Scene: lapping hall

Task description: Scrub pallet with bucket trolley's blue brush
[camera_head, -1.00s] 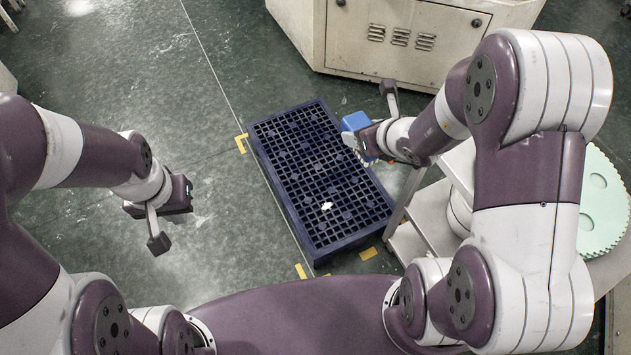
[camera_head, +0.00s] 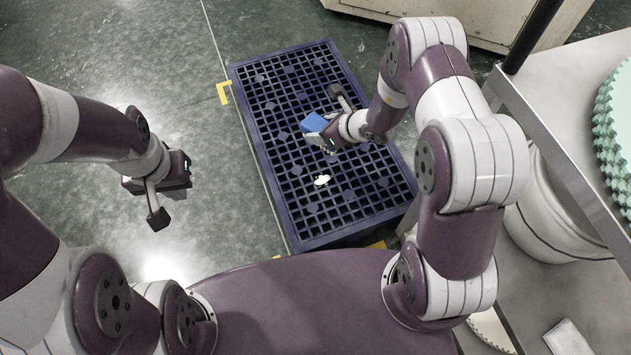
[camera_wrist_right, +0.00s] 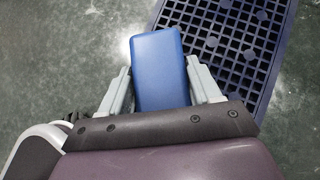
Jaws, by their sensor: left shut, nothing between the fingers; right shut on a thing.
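The dark blue grid pallet (camera_head: 280,105) lies on the floor in front of me, and part of it shows in the right wrist view (camera_wrist_right: 245,45). A small white patch (camera_head: 322,180) lies on its grid. The blue brush (camera_head: 314,122) is held by my right gripper (camera_head: 326,137) over the middle of the pallet. In the right wrist view the blue brush (camera_wrist_right: 159,70) sits between the two grey fingers. Its underside is hidden, and I cannot tell whether it touches the pallet. My left gripper (camera_head: 187,170) is shut and empty above the floor, left of the pallet.
A grey metal trolley (camera_head: 555,105) with a pale green toothed disc (camera_head: 615,130) on top and a white round container (camera_head: 550,215) below stands close at the right. A beige cabinet (camera_head: 480,20) stands behind. Yellow tape (camera_head: 224,93) marks the floor. Floor at left is clear.

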